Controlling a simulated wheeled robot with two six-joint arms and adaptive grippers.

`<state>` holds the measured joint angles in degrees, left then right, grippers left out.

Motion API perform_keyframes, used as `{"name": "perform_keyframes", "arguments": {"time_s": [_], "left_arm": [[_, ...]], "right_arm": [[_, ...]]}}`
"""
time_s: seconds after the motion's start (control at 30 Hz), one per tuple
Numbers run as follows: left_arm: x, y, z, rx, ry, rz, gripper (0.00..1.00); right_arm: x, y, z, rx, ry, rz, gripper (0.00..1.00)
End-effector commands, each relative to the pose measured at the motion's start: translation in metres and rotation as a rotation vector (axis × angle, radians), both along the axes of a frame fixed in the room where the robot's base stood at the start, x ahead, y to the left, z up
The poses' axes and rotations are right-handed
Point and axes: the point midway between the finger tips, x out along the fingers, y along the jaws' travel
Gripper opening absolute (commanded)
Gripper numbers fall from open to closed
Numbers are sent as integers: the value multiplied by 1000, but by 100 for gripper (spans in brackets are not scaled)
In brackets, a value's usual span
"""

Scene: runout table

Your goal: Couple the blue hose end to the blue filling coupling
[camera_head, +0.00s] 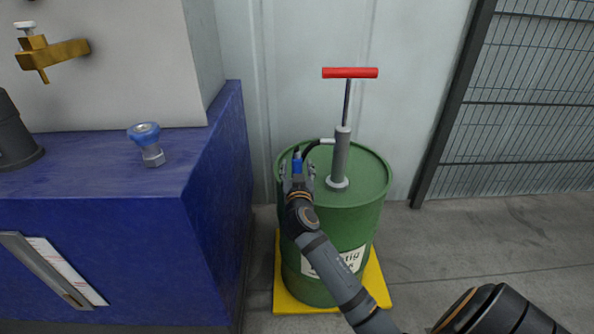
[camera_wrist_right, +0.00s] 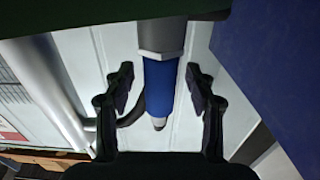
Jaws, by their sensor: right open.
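The blue hose end (camera_head: 297,166) is at the left side of the green drum's top, by the hand pump. It also shows in the right wrist view (camera_wrist_right: 160,88), a blue sleeve with a grey collar and a pale tip. My right gripper (camera_head: 297,178) is open around it; in the wrist view its fingers (camera_wrist_right: 160,90) stand on either side with gaps. The blue filling coupling (camera_head: 145,132) is a blue-rimmed fitting on a metal stem, upright on the blue bench at the left. My left gripper is not in view.
The hand pump (camera_head: 340,160) with a red handle (camera_head: 350,73) stands on the green drum (camera_head: 365,215), on a yellow pallet (camera_head: 376,280). A brass tap (camera_head: 52,53) is above the blue bench (camera_head: 90,180). A dark container (camera_head: 14,135) stands at the left edge.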

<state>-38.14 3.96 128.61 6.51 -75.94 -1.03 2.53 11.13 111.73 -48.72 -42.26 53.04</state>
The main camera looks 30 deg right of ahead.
Motion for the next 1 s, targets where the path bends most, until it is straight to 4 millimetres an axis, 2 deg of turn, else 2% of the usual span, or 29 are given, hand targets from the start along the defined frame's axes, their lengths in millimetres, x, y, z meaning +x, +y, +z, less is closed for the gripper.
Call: {"name": "perform_keyframes", "arguments": {"time_s": [0.03, 0.07, 0.4, 0.77, 0.87, 1.0], "left_arm": [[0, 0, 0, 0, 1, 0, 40], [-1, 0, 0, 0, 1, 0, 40], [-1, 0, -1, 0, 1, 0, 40], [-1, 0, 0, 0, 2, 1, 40], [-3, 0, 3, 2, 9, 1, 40], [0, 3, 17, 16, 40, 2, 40]], "right_arm": [[0, 0, 0, 0, 0, 0, 52], [0, 0, 0, 0, 0, 0, 48], [0, 0, 0, 0, 0, 0, 2], [0, 1, 2, 0, -2, 1, 0], [0, 0, 9, 0, -4, 1, 0], [0, 0, 30, 0, -6, 0, 0]]}}
